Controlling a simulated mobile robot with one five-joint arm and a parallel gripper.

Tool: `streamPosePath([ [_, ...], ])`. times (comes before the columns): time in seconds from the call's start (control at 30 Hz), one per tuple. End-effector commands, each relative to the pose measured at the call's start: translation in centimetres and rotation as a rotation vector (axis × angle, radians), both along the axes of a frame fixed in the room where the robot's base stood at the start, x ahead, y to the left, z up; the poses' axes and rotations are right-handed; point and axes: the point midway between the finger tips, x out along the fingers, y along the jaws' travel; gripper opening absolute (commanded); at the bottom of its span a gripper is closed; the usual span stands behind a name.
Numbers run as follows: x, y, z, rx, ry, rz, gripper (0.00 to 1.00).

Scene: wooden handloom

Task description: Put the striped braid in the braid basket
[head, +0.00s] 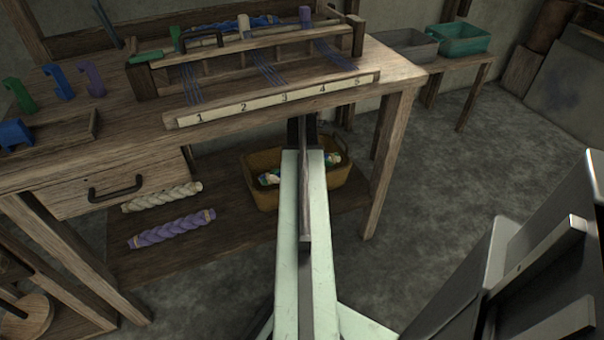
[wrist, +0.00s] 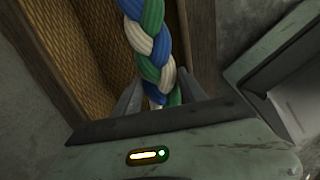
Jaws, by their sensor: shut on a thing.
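The striped braid, in blue, green and white strands, shows in the head view as two ends (head: 333,158) on either side of my arm. In the wrist view the braid (wrist: 150,40) runs up from between the fingers of my gripper (wrist: 160,95), which is shut on it. The yellow-brown braid basket (head: 266,198) stands on the low shelf under the loom table. Its woven inside (wrist: 95,45) shows behind the braid in the wrist view. The braid appears at or within the basket's rim; I cannot tell if it touches the bottom. My arm hides its middle in the head view.
A cream braid (head: 161,196) and a purple braid (head: 171,229) lie on the shelf left of the basket. The loom tabletop (head: 140,143) overhangs the shelf, with a table leg (head: 388,165) to the right. Open floor (head: 430,190) lies right of it.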

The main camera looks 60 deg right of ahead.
Motion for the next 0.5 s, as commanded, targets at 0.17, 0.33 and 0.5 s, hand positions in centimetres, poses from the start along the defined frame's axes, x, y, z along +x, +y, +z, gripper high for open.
streamPosePath([
  [0.17,-0.5,-0.4,-3.3,0.000,0.000,-0.010,0.00],
  [0.33,-0.7,-0.5,-3.3,0.000,0.000,-0.013,0.00],
  [0.5,-0.7,-0.5,-3.4,0.000,0.000,-0.013,0.00],
])
